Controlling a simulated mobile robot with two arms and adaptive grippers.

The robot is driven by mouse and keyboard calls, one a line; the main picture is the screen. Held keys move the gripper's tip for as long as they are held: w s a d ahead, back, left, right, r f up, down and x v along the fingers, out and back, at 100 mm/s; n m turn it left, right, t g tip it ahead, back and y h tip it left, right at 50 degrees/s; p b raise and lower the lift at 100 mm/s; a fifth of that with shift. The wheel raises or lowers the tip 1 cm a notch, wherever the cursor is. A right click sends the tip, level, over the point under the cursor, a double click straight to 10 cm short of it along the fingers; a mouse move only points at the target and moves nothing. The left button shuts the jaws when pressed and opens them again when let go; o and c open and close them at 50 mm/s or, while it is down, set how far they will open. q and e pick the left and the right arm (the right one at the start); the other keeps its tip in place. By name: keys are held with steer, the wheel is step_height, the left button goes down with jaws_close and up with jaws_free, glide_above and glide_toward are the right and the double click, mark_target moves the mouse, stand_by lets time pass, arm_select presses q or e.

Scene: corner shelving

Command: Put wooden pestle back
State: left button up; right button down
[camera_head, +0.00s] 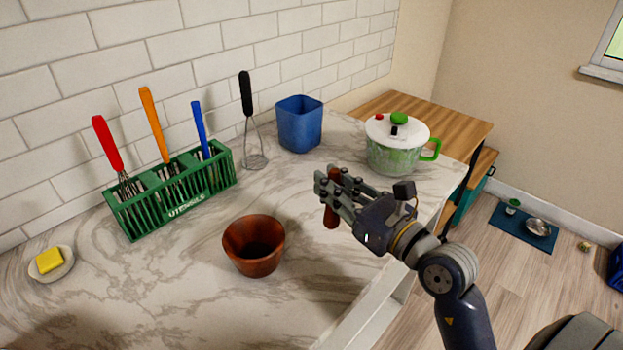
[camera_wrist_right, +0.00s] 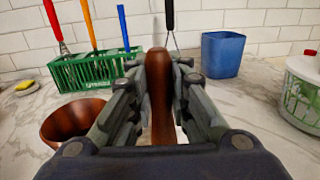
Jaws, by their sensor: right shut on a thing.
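The wooden pestle (camera_head: 331,214) is dark reddish brown and held upright in my right gripper (camera_head: 335,190). In the right wrist view the pestle (camera_wrist_right: 160,95) stands between the two fingers of the right gripper (camera_wrist_right: 162,100), which are shut on it. The wooden mortar (camera_head: 254,246) is a reddish-brown bowl on the marble counter, to the left of the gripper in the head view. It looks empty inside. It also shows at the left of the right wrist view (camera_wrist_right: 70,125). The pestle is apart from the mortar. My left gripper is not in view.
A green utensil rack (camera_head: 172,190) with red, orange and blue handled tools stands by the tiled wall. A yellow block on a dish (camera_head: 62,272) is left. Counter between mortar and gripper is clear.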

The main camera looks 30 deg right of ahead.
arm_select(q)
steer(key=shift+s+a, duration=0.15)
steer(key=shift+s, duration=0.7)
arm_select(e)
steer(key=w+d+f, duration=0.2)
steer(key=w, duration=0.5)
steer(key=w+d+f, duration=0.1)
steer(key=w+f, duration=0.1)
steer(key=w, duration=0.6)
steer(key=shift+d+f, duration=0.35)
steer(key=shift+f, duration=0.05)
steer(key=shift+f, duration=0.1)
steer(key=c, duration=1.5)
jaws_free()
steer(key=shift+s, duration=0.1)
